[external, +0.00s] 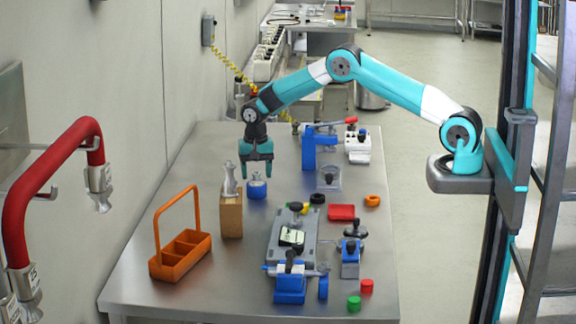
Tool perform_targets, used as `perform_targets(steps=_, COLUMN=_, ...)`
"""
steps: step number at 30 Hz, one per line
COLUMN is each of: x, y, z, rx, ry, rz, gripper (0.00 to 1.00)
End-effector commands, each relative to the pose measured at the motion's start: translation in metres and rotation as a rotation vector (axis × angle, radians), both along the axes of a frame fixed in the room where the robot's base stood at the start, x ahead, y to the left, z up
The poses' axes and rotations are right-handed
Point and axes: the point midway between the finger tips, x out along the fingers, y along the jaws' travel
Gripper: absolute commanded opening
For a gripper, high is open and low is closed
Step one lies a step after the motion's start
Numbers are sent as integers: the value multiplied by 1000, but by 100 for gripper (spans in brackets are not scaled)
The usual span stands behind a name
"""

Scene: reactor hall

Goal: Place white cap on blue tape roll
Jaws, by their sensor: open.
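A squat blue roll (257,189), which appears to be the blue tape roll, stands on the steel table, left of its middle. A small pale piece (257,177) shows at its top and may be the white cap; it is too small to be sure. My gripper (257,174) points straight down just above the roll. Its teal fingers are apart, one on each side of the pale piece, with the tips close to the roll's top. I cannot tell whether the fingers touch it.
A wooden block (231,216) with a grey figure stands close left of the roll. An orange caddy (180,255) is at the front left. A blue vise (290,288), grey tray (277,243), red box (341,212) and orange ring (372,200) lie to the right.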

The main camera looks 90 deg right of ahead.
Motion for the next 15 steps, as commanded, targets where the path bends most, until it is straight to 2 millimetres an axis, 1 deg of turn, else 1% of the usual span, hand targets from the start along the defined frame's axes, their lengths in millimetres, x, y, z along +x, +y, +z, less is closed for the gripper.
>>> perform_targets(steps=5, x=1, y=0, z=34, rx=-2, ry=-6, rz=0, gripper=62)
perform_targets(steps=9, x=1, y=0, z=66, rx=-2, ry=-6, rz=0, gripper=62)
perform_targets(steps=12, x=0, y=0, z=85, rx=-1, ry=-3, rz=0, gripper=62)
perform_targets(steps=15, x=0, y=0, z=99, rx=-1, ry=-3, rz=0, gripper=62)
